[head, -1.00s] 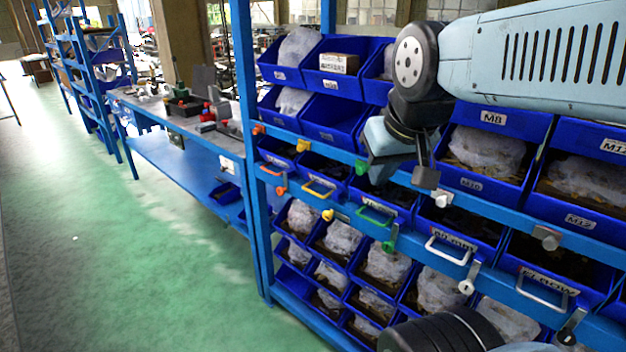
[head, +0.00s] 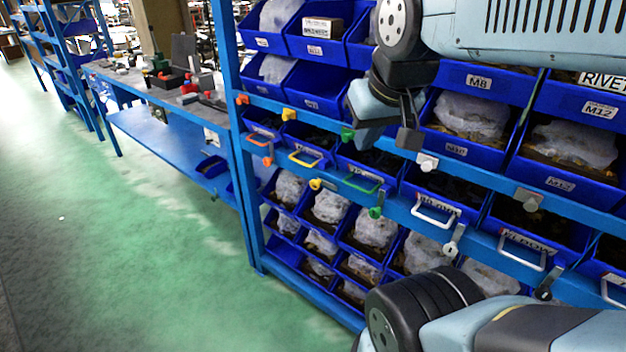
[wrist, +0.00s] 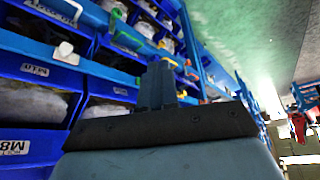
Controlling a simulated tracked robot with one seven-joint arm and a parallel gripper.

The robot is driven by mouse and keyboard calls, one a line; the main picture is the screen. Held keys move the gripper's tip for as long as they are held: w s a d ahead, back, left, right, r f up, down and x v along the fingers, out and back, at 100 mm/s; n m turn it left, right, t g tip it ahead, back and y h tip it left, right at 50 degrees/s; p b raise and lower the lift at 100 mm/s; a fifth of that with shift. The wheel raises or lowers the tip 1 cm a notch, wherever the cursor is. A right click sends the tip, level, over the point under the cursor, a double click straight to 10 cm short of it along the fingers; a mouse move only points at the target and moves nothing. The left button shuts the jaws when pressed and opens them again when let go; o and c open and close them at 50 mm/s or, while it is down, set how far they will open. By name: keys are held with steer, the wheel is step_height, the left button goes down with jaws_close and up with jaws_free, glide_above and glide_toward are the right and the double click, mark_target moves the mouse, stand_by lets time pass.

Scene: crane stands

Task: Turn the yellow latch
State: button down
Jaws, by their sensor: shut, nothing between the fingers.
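The blue rack carries several coloured pieces on its rails. One yellow knob-like latch piece (head: 288,114) is on the upper rail. Another yellow piece (head: 316,184) is on the lower rail below a yellow pull handle (head: 305,159). I cannot tell which is the task's latch. My gripper (head: 408,138) is shut and empty in front of the rack, to the right of both yellow pieces and apart from them in the picture. In the wrist view its fingers (wrist: 157,84) point along the rack, with a yellow handle (wrist: 145,28) beyond.
An orange knob (head: 242,99) and a green one (head: 347,134) flank the upper yellow piece. A lower green latch piece (head: 375,212) and white handles (head: 436,213) continue rightward. Blue bins (head: 470,150) fill the rack. A workbench (head: 170,110) stands left; green floor there is clear.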

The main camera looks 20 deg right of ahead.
steer(key=c, duration=1.8)
jaws_free()
steer(key=shift+c, duration=0.2)
steer(key=shift+o, duration=1.5)
steer(key=shift+w+f, duration=0.2)
steer(key=o, duration=0.8)
steer(key=w+f+n+g, duration=0.1)
steer(key=f, duration=0.1)
steer(key=w+f+g+h, duration=0.1)
steer(key=w+f, duration=0.1)
steer(key=w+f+n+g, duration=0.1)
steer(key=w+f, duration=0.1)
steer(key=shift+d+n+g+h, duration=0.25)
steer(key=shift+n+g+h, duration=0.05)
steer(key=n+t+h, duration=0.8)
steer(key=n+h, duration=0.5)
steer(key=n, duration=0.6)
glide_toward(313, 185)
steer(key=x, duration=0.8)
steer(key=shift+d+f, duration=0.1)
steer(key=shift+d, duration=0.05)
steer(key=shift+c, duration=0.3)
